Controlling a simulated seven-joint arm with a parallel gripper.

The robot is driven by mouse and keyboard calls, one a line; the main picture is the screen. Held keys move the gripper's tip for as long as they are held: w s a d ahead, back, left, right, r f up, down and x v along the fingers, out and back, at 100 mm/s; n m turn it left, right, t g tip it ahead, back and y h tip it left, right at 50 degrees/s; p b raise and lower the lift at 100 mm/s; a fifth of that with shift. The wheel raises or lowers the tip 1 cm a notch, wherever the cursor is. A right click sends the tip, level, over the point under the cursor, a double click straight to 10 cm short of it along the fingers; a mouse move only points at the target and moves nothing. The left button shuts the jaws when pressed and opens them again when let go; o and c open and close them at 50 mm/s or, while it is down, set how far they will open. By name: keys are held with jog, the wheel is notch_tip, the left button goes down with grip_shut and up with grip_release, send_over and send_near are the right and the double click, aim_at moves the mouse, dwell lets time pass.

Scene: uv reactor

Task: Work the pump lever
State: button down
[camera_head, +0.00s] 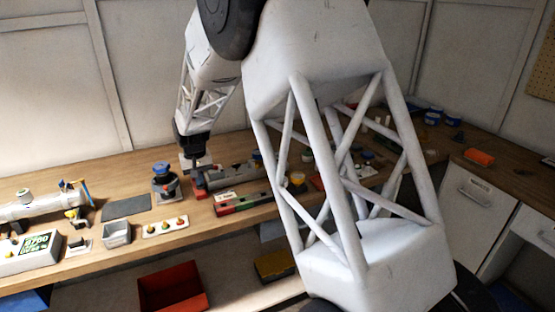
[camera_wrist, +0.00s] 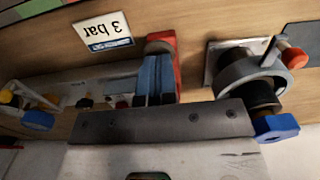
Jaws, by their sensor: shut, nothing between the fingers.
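My gripper (camera_head: 195,165) is shut and empty, pointing down at the bench. In the wrist view its fingers (camera_wrist: 158,78) are close together in front of a red block (camera_wrist: 162,44); I cannot tell whether they touch it. The red block (camera_head: 198,187) is at the left end of a grey cylindrical body (camera_head: 229,178). Left of it in the head view stands a dark round device with a blue top (camera_head: 163,168). The wrist view shows a round device (camera_wrist: 250,75) with a thin dark rod, an orange knob (camera_wrist: 295,58) and a blue part (camera_wrist: 275,127). I cannot tell which part is the pump lever.
My arm hides the bench's middle. A dark mat (camera_head: 126,207) is bare.

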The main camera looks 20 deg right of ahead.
jog(key=shift+r, duration=2.6)
jog(key=shift+f, duration=0.4)
jog(key=shift+f, duration=0.35)
jog(key=shift+f, duration=2)
jog(key=shift+r, duration=2.75)
